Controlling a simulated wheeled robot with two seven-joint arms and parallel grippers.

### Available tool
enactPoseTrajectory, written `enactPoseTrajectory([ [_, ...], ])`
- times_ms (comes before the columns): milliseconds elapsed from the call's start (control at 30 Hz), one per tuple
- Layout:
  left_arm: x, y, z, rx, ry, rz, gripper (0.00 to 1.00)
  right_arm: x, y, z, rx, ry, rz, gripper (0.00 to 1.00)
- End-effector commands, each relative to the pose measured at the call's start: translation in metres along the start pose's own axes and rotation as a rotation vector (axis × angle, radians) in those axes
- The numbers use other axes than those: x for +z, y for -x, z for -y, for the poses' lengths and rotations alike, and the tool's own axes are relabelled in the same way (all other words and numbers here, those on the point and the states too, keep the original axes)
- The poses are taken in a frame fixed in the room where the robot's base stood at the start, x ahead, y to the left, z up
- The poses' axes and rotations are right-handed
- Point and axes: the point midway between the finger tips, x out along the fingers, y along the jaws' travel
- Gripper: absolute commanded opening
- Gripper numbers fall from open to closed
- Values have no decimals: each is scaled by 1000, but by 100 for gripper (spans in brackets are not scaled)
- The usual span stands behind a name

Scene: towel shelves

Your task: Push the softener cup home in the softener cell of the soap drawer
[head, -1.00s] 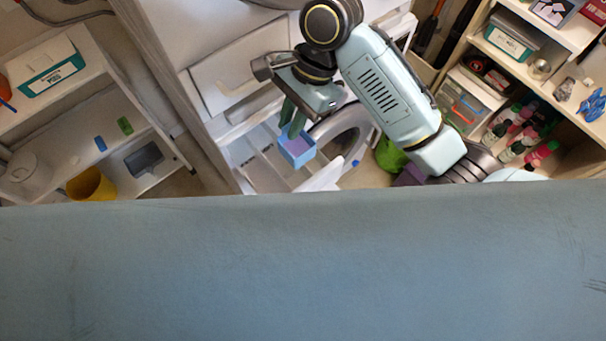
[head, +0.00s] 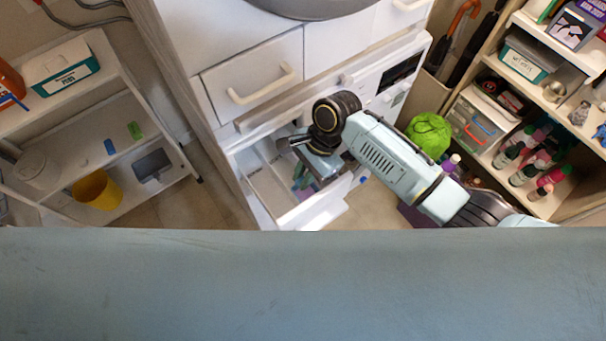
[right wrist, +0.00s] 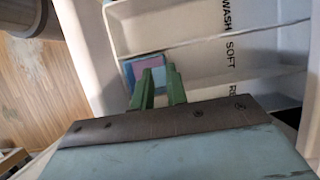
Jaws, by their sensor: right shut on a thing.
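The softener cup (right wrist: 145,69) is a small blue square cup with a purple inside. My right gripper (right wrist: 158,88) is shut on it with its green fingers. The open soap drawer (head: 266,184) is white and divided into cells. In the right wrist view its cells carry the words WASH, SOFT and a partly hidden one starting with R. The cup is at the left end of the SOFT cell (right wrist: 200,62), beside the divider to WASH. I cannot tell whether it touches the floor. In the head view my right gripper (head: 301,178) reaches down into the drawer and mostly hides the cup. My left gripper is not in view.
The white washer front (head: 250,80) with a closed handled drawer stands behind the soap drawer. A shelf with bottles (head: 530,150) and a green bag (head: 429,134) are at the right.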

Motion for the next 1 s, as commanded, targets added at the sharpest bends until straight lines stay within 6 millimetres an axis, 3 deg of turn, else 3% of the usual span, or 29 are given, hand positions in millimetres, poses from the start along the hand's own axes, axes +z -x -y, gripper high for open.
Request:
enactPoseTrajectory([
  [367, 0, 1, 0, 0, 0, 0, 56, -1, -4, 0, -1, 0, 1, 0],
  [400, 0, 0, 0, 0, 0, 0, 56, -2, -5, 0, -2, 0, 1, 17],
  [567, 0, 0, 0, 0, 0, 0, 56, -2, -4, 0, -1, 1, 0, 36],
  [867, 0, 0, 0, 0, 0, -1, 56, -1, -3, 0, -2, 1, 0, 36],
  [1000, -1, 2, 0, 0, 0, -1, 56, 0, 12, 1, -4, 2, -1, 36],
])
